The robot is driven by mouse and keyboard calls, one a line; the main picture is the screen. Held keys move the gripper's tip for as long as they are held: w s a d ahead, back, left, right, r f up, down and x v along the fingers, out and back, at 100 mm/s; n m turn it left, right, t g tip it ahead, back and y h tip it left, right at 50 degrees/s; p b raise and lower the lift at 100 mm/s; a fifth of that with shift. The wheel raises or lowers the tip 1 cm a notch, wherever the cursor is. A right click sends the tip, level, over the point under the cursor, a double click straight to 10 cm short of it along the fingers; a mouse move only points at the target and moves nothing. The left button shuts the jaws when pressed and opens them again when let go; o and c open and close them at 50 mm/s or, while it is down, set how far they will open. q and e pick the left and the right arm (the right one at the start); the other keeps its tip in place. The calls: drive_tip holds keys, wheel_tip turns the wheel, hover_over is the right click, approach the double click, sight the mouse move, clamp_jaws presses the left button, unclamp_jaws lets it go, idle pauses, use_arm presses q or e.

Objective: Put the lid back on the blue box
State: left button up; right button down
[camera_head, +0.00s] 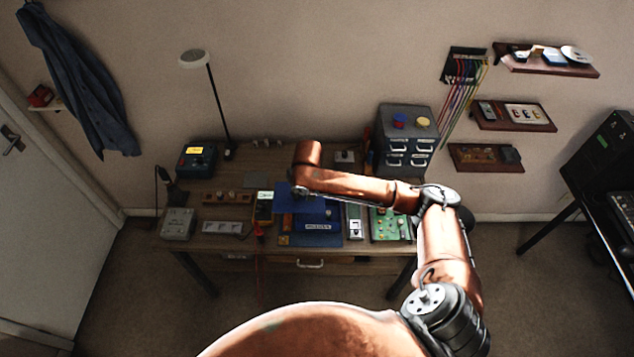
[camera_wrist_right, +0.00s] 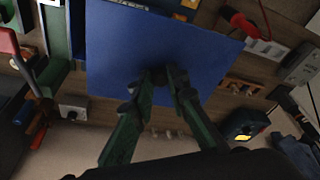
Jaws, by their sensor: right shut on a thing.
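The blue lid (camera_head: 312,207) is a flat blue panel held by my right gripper (camera_head: 299,190). The lid fills the upper middle of the right wrist view (camera_wrist_right: 140,40), and the two green fingers (camera_wrist_right: 165,76) close together at its middle; what they grip there is hidden between them. The blue box (camera_head: 318,238), with a pale label on it, is on the desk. In the head view the lid overlaps the box's back left part and is shifted to the back and left of it. The gap between them cannot be judged. My left gripper is not in view.
A yellow meter (camera_head: 264,207) stands just left of the lid. A grey device (camera_head: 355,222) and a green circuit board (camera_head: 390,224) lie to the right. A grey drawer cabinet (camera_head: 407,140) stands at the back right, and a lamp (camera_head: 215,105) at the back left.

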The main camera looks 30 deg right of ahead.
drive_tip(key=d+f+p, duration=0.1)
drive_tip(key=d, duration=0.1)
drive_tip(key=d+f+p, duration=0.1)
drive_tip(key=d+f, duration=0.1)
drive_tip(key=d, duration=0.1)
drive_tip(key=d+f+p, duration=0.1)
drive_tip(key=d+f, duration=0.1)
drive_tip(key=shift+s+d, duration=0.1)
drive_tip(key=shift+d, duration=0.2)
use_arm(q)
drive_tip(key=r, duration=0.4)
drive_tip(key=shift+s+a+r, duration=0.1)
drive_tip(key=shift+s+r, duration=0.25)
use_arm(e)
drive_tip(key=shift+d+f, duration=0.15)
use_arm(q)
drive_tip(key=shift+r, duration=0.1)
use_arm(e)
drive_tip(key=shift+s+p, duration=0.15)
drive_tip(key=shift+p, duration=0.75)
use_arm(q)
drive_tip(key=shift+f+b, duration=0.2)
drive_tip(key=shift+b, duration=0.7)
use_arm(e)
wheel_tip(320, 180, down, 6)
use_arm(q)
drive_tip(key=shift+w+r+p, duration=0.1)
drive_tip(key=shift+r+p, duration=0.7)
use_arm(e)
drive_tip(key=shift+f, duration=0.1)
